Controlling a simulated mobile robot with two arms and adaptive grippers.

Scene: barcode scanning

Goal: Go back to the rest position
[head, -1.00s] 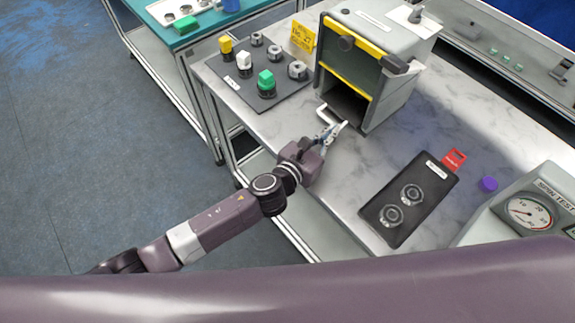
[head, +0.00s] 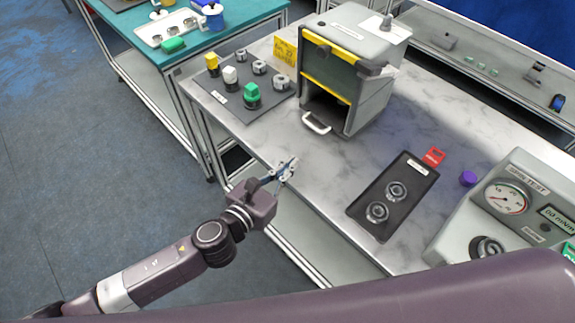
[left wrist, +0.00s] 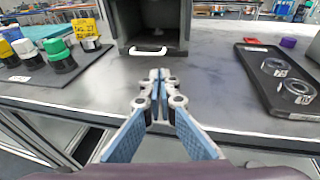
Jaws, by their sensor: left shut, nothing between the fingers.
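My left gripper (head: 288,168) is at the near edge of the marble-topped table in the head view, in front of the grey box and apart from it. In the left wrist view its fingertips (left wrist: 158,80) are together with nothing between them. The purple arm part across the bottom of the head view shows no gripper; my right gripper is out of view.
The grey box (head: 377,38) with a yellow-framed front and white handle (head: 316,124) stands behind. A dark tray (head: 410,196) holds two metal rings. A dark mat (head: 236,107) bears several coloured parts. A gauge machine (head: 527,160) is at right. Floor is clear at left.

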